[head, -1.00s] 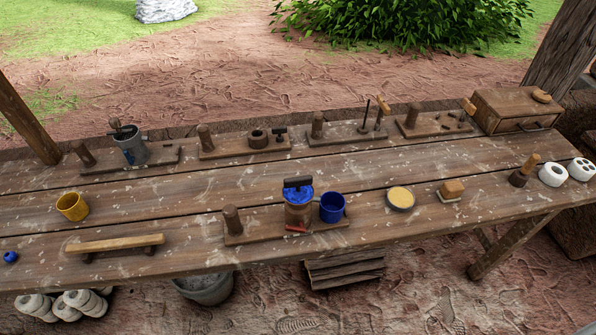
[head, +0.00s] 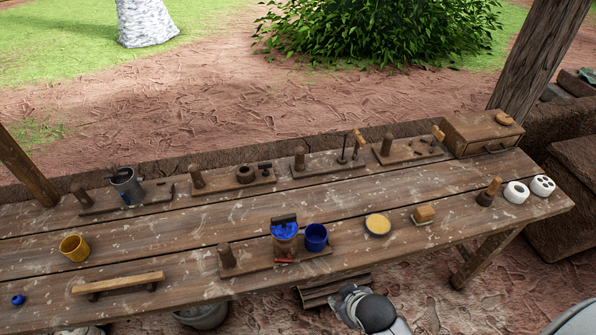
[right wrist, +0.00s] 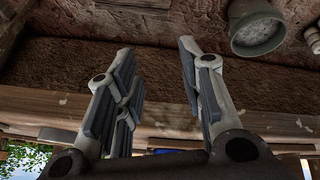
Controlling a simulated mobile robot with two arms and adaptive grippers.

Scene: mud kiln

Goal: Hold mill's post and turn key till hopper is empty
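The mill (head: 286,246) stands upright on a wooden base board at the table's front middle. Blue material (head: 285,230) fills its round hopper, with a dark key (head: 284,218) across the top. A short wooden post (head: 227,256) rises from the board's left end. A blue cup (head: 316,236) stands right of the mill. My right gripper (head: 350,299) is at the bottom of the head view, below the table's front edge and apart from the mill. In the right wrist view its fingers (right wrist: 157,50) are spread with nothing between them. My left gripper is out of view.
The wooden table (head: 200,285) has its front edge between my right gripper and the mill. A yellow mug (head: 75,248) and wooden bar (head: 118,283) are left. A yellow-filled dish (head: 377,225) and block (head: 424,214) are right. A bucket (right wrist: 257,30) shows below the table.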

